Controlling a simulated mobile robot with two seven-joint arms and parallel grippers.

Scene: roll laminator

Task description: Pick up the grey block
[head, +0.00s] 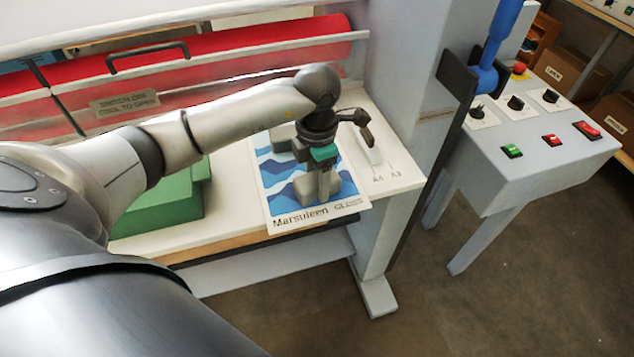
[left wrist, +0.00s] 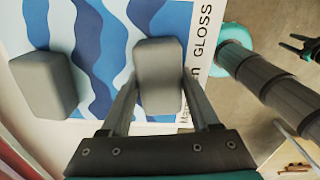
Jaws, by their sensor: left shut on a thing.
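A grey block (head: 313,188) is over the lower part of a blue-and-white poster on the machine's feed table. My left gripper (head: 322,172) points down from above and is shut on this block. In the left wrist view, the block (left wrist: 158,75) sits between the two fingers (left wrist: 158,100), one on each side. I cannot tell whether its underside touches the poster. A second grey block (head: 282,138) lies farther back on the poster, partly behind my gripper; it also shows in the left wrist view (left wrist: 45,85). A small dark forked shape (left wrist: 302,46) may be my right gripper.
The poster (head: 350,202) lies near the table's front edge. A green block (head: 165,212) stands left of it. A dark knob (head: 362,122) and A4/A3 marks are to its right. The red roller (head: 250,40) is behind. A control console (head: 540,145) stands right.

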